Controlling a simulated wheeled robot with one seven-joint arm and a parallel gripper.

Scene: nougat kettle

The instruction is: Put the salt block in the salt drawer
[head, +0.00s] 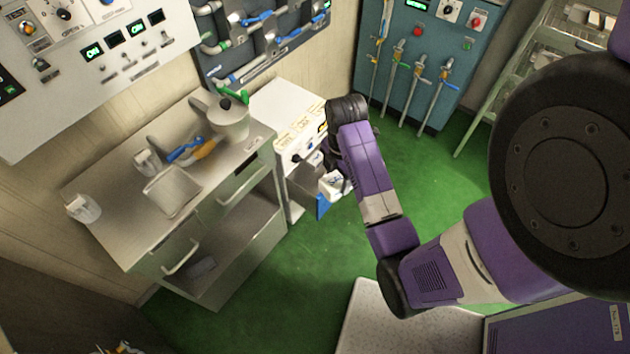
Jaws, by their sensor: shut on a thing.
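My gripper (338,178) hangs low in front of the white cabinet (283,103), near the middle of the view. It is shut on a small white block (331,185), which I take to be the salt block. My wrist and arm hide part of the block and the fingertips. A blue flat piece (322,206) shows just below the block; I cannot tell what it belongs to. The cabinet's front carries several small labels, and blue parts show lower on it. I cannot tell which drawer is the salt drawer.
A steel workbench (125,222) on the left holds a kettle (228,117), a white tray (172,191) and a white container (84,208). A teal panel (405,60) with several levers stands behind. A shelf rack is at right. Green floor (300,285) lies open between.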

